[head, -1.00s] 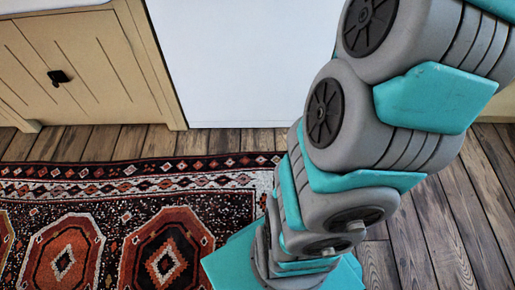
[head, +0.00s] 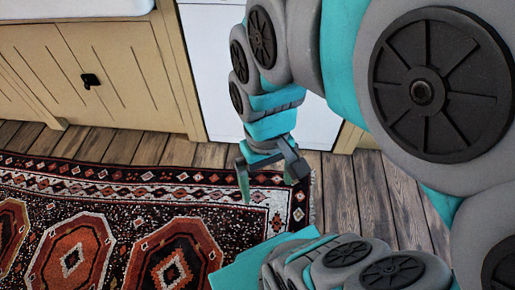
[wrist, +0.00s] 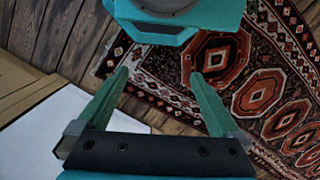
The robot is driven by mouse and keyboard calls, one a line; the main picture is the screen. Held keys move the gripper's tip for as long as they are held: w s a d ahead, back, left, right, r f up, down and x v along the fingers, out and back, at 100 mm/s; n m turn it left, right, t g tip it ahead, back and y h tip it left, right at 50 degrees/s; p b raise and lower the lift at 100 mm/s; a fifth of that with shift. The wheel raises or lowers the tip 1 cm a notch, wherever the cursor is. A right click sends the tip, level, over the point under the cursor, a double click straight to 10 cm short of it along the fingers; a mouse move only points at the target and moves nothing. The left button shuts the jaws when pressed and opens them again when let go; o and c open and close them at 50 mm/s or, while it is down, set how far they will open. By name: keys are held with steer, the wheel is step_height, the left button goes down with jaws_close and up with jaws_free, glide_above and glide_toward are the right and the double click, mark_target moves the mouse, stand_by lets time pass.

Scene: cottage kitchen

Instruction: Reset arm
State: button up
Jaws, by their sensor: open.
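My gripper (head: 268,190) hangs fingers-down above the rug's far right corner in the head view. Its two fingers are spread apart with nothing between them. In the wrist view, my gripper (wrist: 160,85) also shows open and empty, with its green fingers apart. My teal and grey arm fills the right side of the head view and hides part of the floor and the cabinets there.
A patterned red and black rug (head: 120,225) lies on the wooden floor (head: 100,145). Cream cabinets (head: 135,75) with a black knob (head: 90,80) and a white panel (head: 205,70) stand behind. Bare floor shows between rug and cabinets.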

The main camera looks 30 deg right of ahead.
steer(key=shift+s+f+g, duration=0.15)
steer(key=shift+s+f, duration=0.15)
steer(key=shift+s, duration=0.3)
steer(key=shift+s+f+g, duration=0.15)
steer(key=shift+s+f, duration=0.15)
steer(key=shift+s, duration=0.3)
step_height(320, 180, up, 2)
steer(key=shift+r+p, duration=0.2)
steer(key=shift+p, duration=1)
